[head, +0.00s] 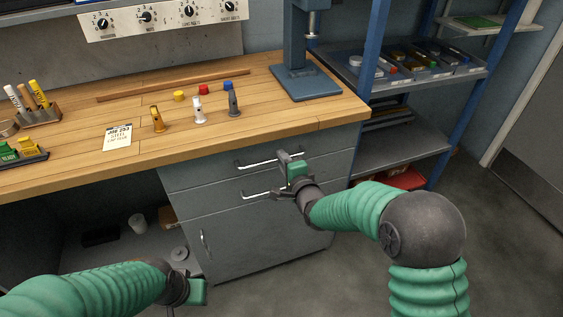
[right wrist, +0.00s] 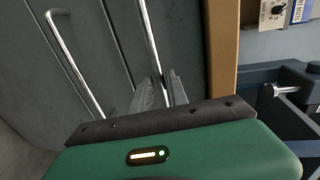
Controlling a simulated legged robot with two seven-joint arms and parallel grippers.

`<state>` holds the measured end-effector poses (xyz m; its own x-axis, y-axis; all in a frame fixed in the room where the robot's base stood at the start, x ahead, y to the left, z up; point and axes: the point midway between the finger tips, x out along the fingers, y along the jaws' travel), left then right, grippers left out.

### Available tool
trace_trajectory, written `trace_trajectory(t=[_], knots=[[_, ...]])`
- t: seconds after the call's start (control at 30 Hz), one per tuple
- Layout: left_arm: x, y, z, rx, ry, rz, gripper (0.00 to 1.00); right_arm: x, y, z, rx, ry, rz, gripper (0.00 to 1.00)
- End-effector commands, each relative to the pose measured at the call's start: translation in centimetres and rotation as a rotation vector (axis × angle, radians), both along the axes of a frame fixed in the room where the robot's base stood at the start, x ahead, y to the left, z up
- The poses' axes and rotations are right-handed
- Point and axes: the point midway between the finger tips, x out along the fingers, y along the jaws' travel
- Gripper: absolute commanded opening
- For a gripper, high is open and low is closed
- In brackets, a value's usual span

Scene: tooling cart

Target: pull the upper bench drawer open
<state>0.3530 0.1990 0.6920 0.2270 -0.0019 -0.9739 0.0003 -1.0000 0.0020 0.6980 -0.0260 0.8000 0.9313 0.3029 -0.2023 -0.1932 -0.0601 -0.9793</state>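The upper bench drawer (head: 215,173) is a grey front under the wooden top, flush with the cabinet. Its silver bar handle (head: 254,164) also shows in the right wrist view (right wrist: 148,35). My right gripper (head: 285,155) is at the right part of this handle. In the right wrist view its two fingers (right wrist: 162,92) stand close on either side of the bar, shut on it. My left gripper (head: 196,291) is low at the bottom left, away from the drawers; its fingers do not show clearly.
The lower drawer's handle (head: 260,194) is just below, close to my right gripper; it also shows in the right wrist view (right wrist: 75,62). The wooden bench top (head: 240,113) overhangs the drawers. A blue shelf rack (head: 463,90) stands at right. Floor in front is clear.

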Motion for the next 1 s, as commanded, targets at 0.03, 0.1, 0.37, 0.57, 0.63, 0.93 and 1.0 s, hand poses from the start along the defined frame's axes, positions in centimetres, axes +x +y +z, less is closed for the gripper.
trace_trajectory(t=[0.03,0.1,0.37,0.57,0.63,0.93,1.0], knots=[[0.0,-0.02,-0.17,0.0,0.0,-0.001,0.36,0.44,0.17,-0.23,0.0,0.0,0.0,0.2],[0.01,-0.02,-0.2,0.0,0.0,-0.001,0.36,0.82,0.36,-0.22,-0.002,0.0,0.0,0.2],[0.01,-0.01,-0.16,0.0,0.0,0.0,0.36,0.92,0.51,-0.16,-0.003,0.0,0.001,0.18],[0.0,-0.01,-0.16,0.0,0.0,0.0,0.36,0.9,0.48,-0.21,-0.003,0.001,0.001,0.0],[0.0,-0.01,-0.17,0.0,0.0,0.0,0.36,0.89,0.46,-0.24,-0.003,0.001,0.001,0.0],[0.0,-0.01,-0.17,0.0,0.0,0.0,0.36,0.92,0.33,-0.32,-0.005,0.003,-0.002,0.0],[0.0,-0.01,-0.18,0.0,0.0,0.0,0.36,0.92,0.3,-0.33,-0.005,0.003,-0.002,0.0]])
